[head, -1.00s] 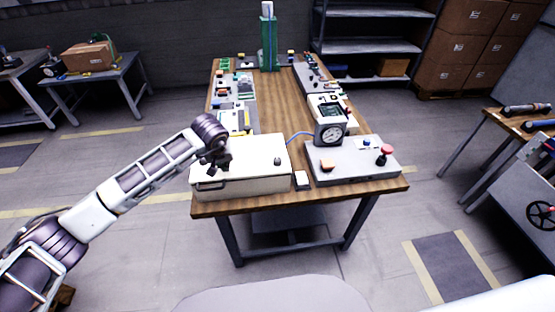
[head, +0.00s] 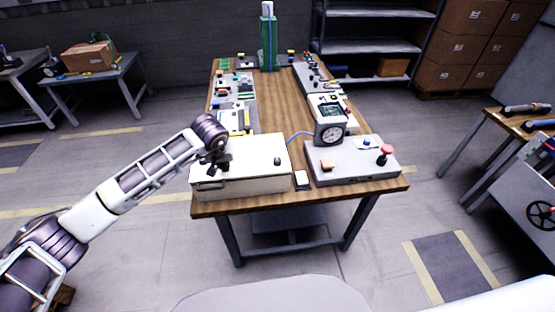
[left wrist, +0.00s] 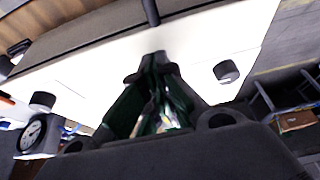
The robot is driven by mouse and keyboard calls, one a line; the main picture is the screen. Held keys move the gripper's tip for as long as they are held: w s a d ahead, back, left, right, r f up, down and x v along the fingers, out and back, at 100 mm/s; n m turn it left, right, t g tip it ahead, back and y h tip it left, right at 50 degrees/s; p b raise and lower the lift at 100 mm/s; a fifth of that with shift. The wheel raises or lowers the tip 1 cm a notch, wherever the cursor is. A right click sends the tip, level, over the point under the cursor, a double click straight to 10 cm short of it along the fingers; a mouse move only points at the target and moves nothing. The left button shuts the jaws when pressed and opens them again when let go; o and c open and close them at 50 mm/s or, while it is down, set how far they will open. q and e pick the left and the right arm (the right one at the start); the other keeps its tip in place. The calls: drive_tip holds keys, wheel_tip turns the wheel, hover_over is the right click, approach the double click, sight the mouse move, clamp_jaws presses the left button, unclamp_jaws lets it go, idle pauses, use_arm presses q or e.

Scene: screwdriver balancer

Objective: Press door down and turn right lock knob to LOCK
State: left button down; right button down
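The white box (head: 255,172) sits at the near left of the wooden table, its door lying on top and looking flat. A small dark knob (head: 277,162) stands on the right part of the door. In the left wrist view the pale door (left wrist: 95,72) has one black knob (left wrist: 42,100) on the gauge side and another knob (left wrist: 228,71) on the opposite side. My left gripper (head: 212,167) is over the left part of the door; its dark fingers meet at the tips (left wrist: 154,62) with nothing seen between them. Contact with the door is unclear. My right gripper is not in view.
A grey panel (head: 350,165) with a red button (head: 386,151) and a round gauge (head: 332,134) stand right of the box. A small white switch (head: 302,179) lies between them. The table's middle strip (head: 270,105) is clear.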

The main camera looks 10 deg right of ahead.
use_arm(q)
drive_tip(key=shift+s+f+b, duration=0.1)
drive_tip(key=shift+f+b, duration=0.55)
drive_tip(key=shift+f, duration=0.15)
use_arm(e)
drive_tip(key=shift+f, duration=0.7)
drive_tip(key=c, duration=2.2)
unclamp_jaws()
